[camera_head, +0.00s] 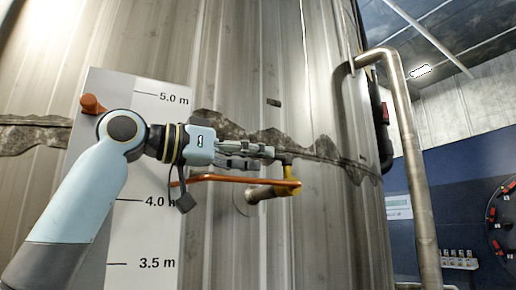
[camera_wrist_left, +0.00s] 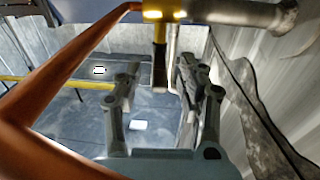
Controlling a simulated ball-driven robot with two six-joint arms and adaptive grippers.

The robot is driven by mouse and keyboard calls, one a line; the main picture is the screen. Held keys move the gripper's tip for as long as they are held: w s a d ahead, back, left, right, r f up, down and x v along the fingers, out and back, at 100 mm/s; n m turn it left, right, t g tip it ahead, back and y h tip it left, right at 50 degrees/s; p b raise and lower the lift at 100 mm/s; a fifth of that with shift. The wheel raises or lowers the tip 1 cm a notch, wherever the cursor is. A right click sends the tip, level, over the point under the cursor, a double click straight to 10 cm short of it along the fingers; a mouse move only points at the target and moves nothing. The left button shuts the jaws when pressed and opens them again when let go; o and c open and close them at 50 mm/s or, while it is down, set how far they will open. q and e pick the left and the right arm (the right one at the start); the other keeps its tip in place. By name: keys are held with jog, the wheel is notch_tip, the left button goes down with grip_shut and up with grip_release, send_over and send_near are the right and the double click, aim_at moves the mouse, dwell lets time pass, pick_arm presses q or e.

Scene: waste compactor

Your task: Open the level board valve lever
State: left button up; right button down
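The level board (camera_head: 140,185) is a white strip with metre marks on the large tank. An orange lever bar (camera_head: 235,179) runs below my left gripper to a yellow fitting (camera_head: 291,180) by a short pipe stub (camera_head: 262,193). A dark handle piece (camera_head: 286,158) rises from the fitting. My left gripper (camera_head: 270,152) points right, its tips close to this piece. In the left wrist view the fingers (camera_wrist_left: 160,75) are apart, with the dark piece (camera_wrist_left: 160,72) between their tips in the picture; contact cannot be told. The orange bar (camera_wrist_left: 65,70) crosses at left. My right gripper is not in view.
The tank wall (camera_head: 235,60) stands close behind my arm. A thick vertical pipe (camera_head: 408,140) stands to the right. An orange knob-like part (camera_head: 92,104) shows at the board's upper left. A yellow rail (camera_wrist_left: 60,83) and the floor lie beyond in the wrist view.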

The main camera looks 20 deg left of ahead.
pick_arm(q)
jog(key=shift+w+d, duration=0.3)
grip_shut()
dwell(0.4)
